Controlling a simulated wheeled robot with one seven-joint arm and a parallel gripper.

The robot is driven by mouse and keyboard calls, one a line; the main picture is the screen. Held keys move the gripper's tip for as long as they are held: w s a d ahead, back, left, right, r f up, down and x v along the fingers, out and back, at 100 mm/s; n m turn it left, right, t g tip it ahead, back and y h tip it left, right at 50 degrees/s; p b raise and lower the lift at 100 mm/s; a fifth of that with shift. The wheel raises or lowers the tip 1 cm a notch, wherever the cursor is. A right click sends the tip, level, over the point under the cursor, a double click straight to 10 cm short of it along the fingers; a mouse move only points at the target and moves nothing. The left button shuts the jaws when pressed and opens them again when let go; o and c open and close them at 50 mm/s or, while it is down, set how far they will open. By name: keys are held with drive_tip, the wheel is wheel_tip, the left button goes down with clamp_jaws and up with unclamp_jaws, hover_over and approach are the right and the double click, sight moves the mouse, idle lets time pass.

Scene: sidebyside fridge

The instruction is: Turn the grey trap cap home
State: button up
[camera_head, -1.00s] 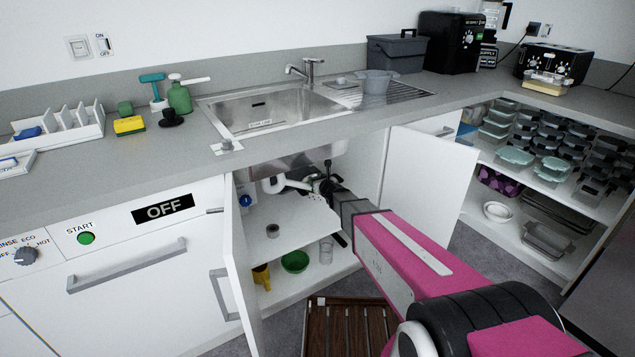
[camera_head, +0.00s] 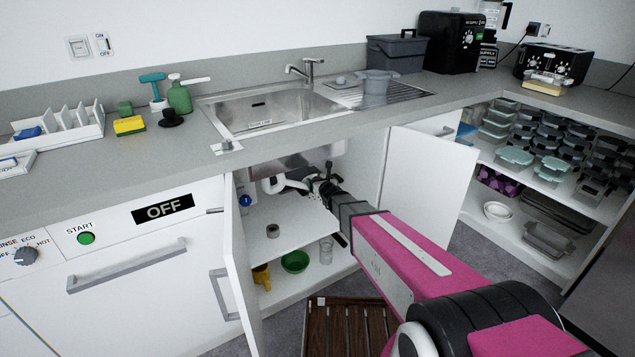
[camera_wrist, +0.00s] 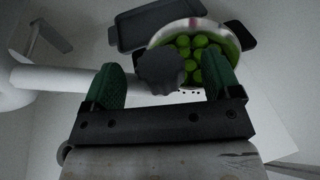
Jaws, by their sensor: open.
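The grey trap cap (camera_wrist: 160,70) is a dark, ridged round knob in the wrist view, at the end of a white pipe (camera_wrist: 75,80) coming in from the left. My gripper (camera_wrist: 163,80) has green pads standing apart on either side of the cap, with a gap at both sides. In the head view my gripper (camera_head: 322,184) reaches into the open cupboard beneath the sink, beside the white drain pipe (camera_head: 283,184). There the cap cannot be told apart from the dark gripper parts.
Cupboard doors (camera_head: 238,265) and (camera_head: 425,180) stand open on both sides of my arm. The wrist view shows a pot of green balls (camera_wrist: 240,32) and a dark tray (camera_wrist: 135,28).

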drive_tip(key=v, duration=0.5)
idle(0.4)
drive_tip(key=s+d+r+n+g+y, duration=0.1)
drive_tip(key=s+d+n+g+y, duration=0.25)
drive_tip(key=s+n+g, duration=0.95)
drive_tip(key=s+d+f+n+g+h, duration=0.1)
drive_tip(key=s+d+f+n+h, duration=0.2)
drive_tip(key=s+d+n+h, duration=0.6)
drive_tip(key=s+d+n, duration=0.5)
drive_tip(key=d+n, duration=0.3)
drive_tip(key=n, duration=0.1)
drive_tip(key=shift+s+d+n+g, duration=0.2)
drive_tip(key=shift+s+n+g, duration=0.1)
drive_tip(key=shift+s, duration=0.05)
